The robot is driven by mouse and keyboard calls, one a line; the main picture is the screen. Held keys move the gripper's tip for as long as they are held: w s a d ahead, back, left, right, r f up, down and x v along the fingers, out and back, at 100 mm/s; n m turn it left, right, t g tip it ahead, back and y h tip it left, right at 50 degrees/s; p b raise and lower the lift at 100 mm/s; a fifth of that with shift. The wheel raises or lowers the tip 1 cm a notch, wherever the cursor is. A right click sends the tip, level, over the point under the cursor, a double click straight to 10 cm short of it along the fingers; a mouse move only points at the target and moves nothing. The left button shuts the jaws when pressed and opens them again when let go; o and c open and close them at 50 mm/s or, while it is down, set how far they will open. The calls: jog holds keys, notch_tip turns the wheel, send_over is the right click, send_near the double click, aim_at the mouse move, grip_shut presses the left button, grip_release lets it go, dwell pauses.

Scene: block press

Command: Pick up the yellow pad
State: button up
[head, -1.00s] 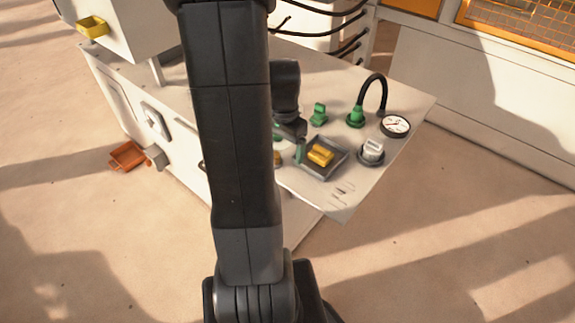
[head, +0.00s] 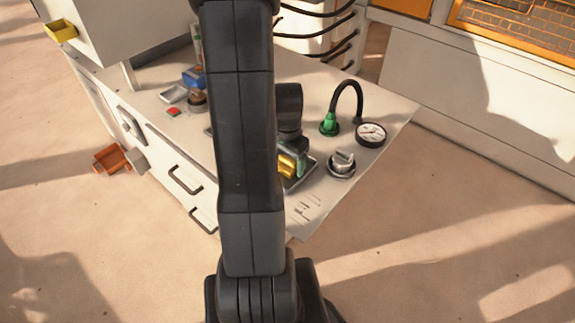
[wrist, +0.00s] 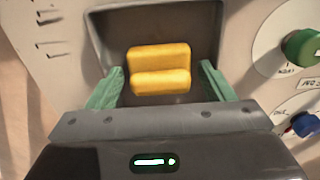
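The yellow pad (wrist: 160,70) is a ridged block lying in a grey square tray (wrist: 208,22) in the wrist view. My gripper (wrist: 160,85) is open, with one green finger on each side of the pad. Visible gaps separate both fingers from the pad, so it is not held. In the head view the yellow pad (head: 286,166) shows beside a green finger of my gripper (head: 299,166), partly hidden by my arm. The tray's right rim (head: 302,178) also shows there.
A pale knob on a dark round base (head: 342,162), a gauge (head: 371,134) and a green fitting with a black hose (head: 329,124) stand right of the tray. A blue item (head: 194,77) and a red piece (head: 173,112) lie on the bench's left.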

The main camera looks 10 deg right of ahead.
aim_at(288, 159)
jog(key=c, duration=0.8)
jog(key=shift+o, duration=0.2)
notch_tip(288, 159, up, 10)
jog(key=shift+r+p, duration=0.1)
jog(key=shift+p, duration=0.65)
jog(key=shift+o, duration=0.4)
